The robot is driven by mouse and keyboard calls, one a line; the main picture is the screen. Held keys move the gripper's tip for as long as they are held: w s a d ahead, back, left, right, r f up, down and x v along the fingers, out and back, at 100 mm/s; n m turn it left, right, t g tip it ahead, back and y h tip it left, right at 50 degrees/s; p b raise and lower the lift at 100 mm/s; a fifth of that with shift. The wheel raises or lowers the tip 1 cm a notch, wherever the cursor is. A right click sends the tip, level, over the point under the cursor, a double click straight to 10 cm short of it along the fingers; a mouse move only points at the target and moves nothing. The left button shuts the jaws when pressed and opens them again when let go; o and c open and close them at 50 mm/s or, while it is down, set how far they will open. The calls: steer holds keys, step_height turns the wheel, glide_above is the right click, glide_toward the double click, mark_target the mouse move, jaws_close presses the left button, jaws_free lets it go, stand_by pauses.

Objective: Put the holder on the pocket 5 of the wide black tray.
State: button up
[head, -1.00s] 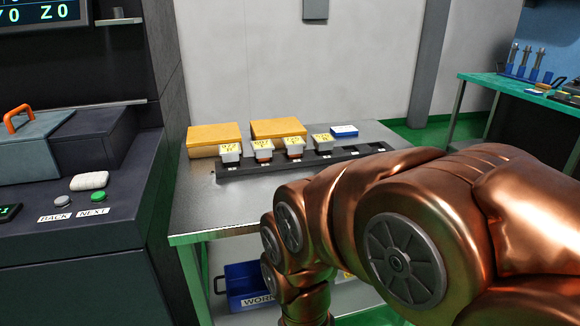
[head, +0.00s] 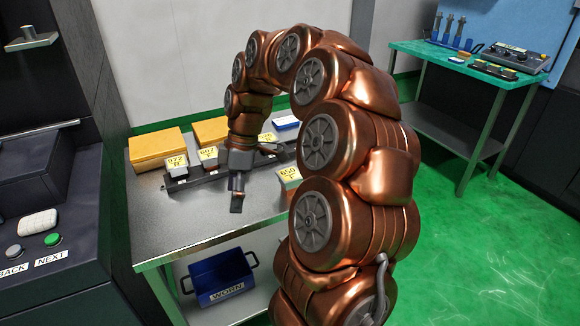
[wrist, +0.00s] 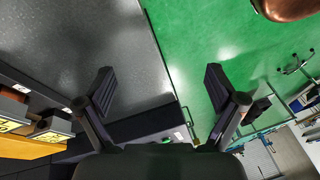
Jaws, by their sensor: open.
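The wide black tray (head: 205,178) lies on the metal table, partly hidden behind my arm. Grey holders with yellow labels stand in it, among them the 922 holder (head: 176,163) and the 607 holder (head: 208,156). Another grey holder, labelled 650 T (head: 289,177), shows right of my gripper and in front of the tray line, partly covered by my arm. My gripper (head: 237,194) is in front of the tray, apart from the holders. In the wrist view my gripper (wrist: 160,84) is open with nothing between its fingers. Pocket 5 cannot be made out behind my arm.
Orange boxes (head: 156,142) and a blue-white box (head: 286,123) sit behind the tray. A blue WORN bin (head: 222,277) is on the lower shelf. The machine console with its green button (head: 53,240) stands at left. The table's front left (head: 175,225) is clear.

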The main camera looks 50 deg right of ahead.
steer(key=w+d+r+n+p, duration=0.1)
steer(key=w+d+r+p, duration=0.15)
steer(key=d, duration=0.65)
steer(key=n+t+p, duration=0.2)
steer(key=p, duration=0.1)
glide_above(291, 174)
steer(key=d, duration=0.3)
steer(key=shift+a, duration=0.15)
steer(key=shift+a+f+y+p, duration=0.15)
steer(key=shift+a+f+p, duration=0.05)
steer(key=shift+f, duration=0.45)
steer(key=shift+a+f+y+p, duration=0.15)
steer(key=shift+a+f, duration=0.05)
steer(key=shift+f, duration=0.45)
steer(key=shift+s+p+x, duration=0.15)
steer(key=shift+p+x, duration=0.25)
steer(key=shift+x, duration=0.6)
steer(key=shift+s+p+x, duration=0.1)
steer(key=shift+p+x, duration=0.25)
steer(key=shift+x, duration=0.65)
steer(key=shift+w+a+f, duration=0.15)
steer(key=shift+a+f, duration=0.15)
steer(key=shift+f, duration=0.2)
jaws_close()
